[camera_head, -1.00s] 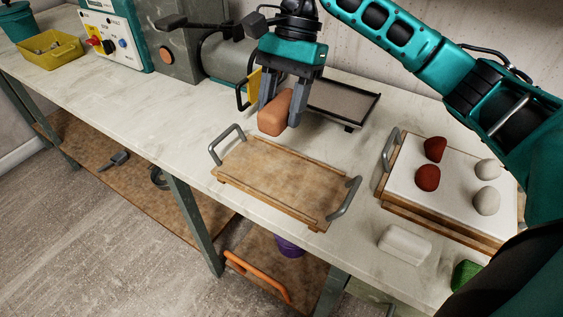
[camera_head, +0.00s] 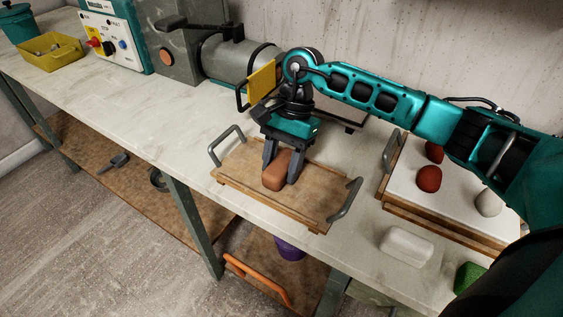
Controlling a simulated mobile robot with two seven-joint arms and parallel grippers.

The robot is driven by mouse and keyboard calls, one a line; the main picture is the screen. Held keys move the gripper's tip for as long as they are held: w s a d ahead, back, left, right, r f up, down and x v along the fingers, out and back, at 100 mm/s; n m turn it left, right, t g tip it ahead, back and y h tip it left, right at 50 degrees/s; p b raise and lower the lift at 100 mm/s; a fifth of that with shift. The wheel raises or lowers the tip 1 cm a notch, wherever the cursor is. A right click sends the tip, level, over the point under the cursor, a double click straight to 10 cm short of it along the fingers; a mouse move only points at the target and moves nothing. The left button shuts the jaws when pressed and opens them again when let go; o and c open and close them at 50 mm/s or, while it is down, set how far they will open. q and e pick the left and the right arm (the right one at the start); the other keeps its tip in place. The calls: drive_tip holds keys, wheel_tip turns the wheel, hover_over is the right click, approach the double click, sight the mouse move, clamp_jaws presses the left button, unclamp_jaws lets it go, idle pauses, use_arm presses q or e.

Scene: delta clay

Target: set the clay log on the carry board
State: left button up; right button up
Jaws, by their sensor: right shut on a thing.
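The clay log (camera_head: 275,171), a reddish-brown rounded block, is between the fingers of my right gripper (camera_head: 280,174). The gripper points down and is shut on it. The log is at the middle of the carry board (camera_head: 318,201), a wooden tray with a metal handle at each end. The log looks at or very near the board's surface; I cannot tell if it is resting fully on it. My left gripper is not in view.
Right of the board, a white-topped wooden board (camera_head: 408,188) holds red and pale clay balls. A white block (camera_head: 406,245) and a green block (camera_head: 468,277) lie near the front edge. A grey machine (camera_head: 180,55) stands behind left. The bench left of the board is clear.

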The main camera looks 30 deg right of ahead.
drive_tip(key=o, duration=0.8)
drive_tip(key=shift+f, duration=0.15)
drive_tip(key=o, duration=0.5)
drive_tip(key=shift+c, duration=0.2)
drive_tip(key=shift+r, duration=0.35)
drive_tip(key=v, duration=1.1)
drive_tip(key=shift+d+r, duration=0.15)
drive_tip(key=shift+r, duration=0.2)
